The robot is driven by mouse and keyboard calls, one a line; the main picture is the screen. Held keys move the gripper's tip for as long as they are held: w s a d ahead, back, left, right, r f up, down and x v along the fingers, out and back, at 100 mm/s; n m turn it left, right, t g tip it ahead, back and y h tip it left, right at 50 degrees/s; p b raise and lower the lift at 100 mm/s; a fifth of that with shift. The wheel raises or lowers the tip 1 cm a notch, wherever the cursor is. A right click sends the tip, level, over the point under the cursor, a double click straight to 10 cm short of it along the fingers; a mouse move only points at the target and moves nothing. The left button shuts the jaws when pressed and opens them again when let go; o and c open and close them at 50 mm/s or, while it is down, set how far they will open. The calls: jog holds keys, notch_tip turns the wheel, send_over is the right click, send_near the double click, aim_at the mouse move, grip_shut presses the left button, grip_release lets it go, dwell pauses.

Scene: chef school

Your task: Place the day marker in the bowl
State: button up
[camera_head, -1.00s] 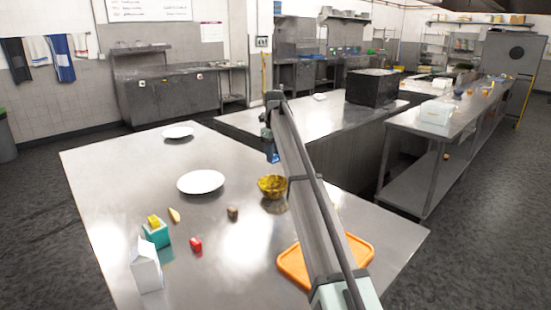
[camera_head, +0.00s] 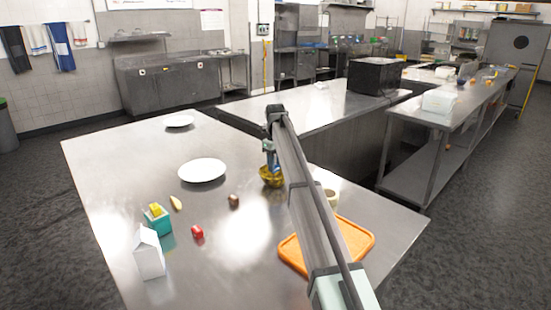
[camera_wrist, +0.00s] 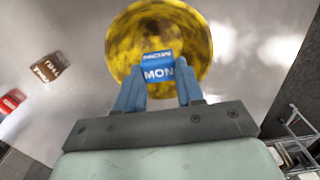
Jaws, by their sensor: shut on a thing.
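My gripper (camera_wrist: 160,88) is shut on a blue day marker (camera_wrist: 158,72) with "MON" in white letters. In the wrist view the marker shows in front of the yellow, dark-mottled bowl (camera_wrist: 125,45), within its outline. The bowl also shows in the head view (camera_head: 271,178), partly hidden by my arm, with my gripper (camera_head: 270,163) at its top. I cannot tell whether the marker touches the bowl. A brown block with lettering (camera_wrist: 47,67) lies on the table to the left of the bowl, and a red block (camera_wrist: 10,103) lies farther left.
The steel table (camera_head: 110,180) also holds white plates (camera_head: 202,170), a teal box with a yellow piece (camera_head: 158,219), a white carton (camera_head: 148,254) and an orange board (camera_head: 350,240). A pale round thing (camera_head: 331,197) stands beside my arm. Bare tabletop surrounds the bowl.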

jog(key=shift+f, duration=0.85)
jog(key=o, duration=1.1)
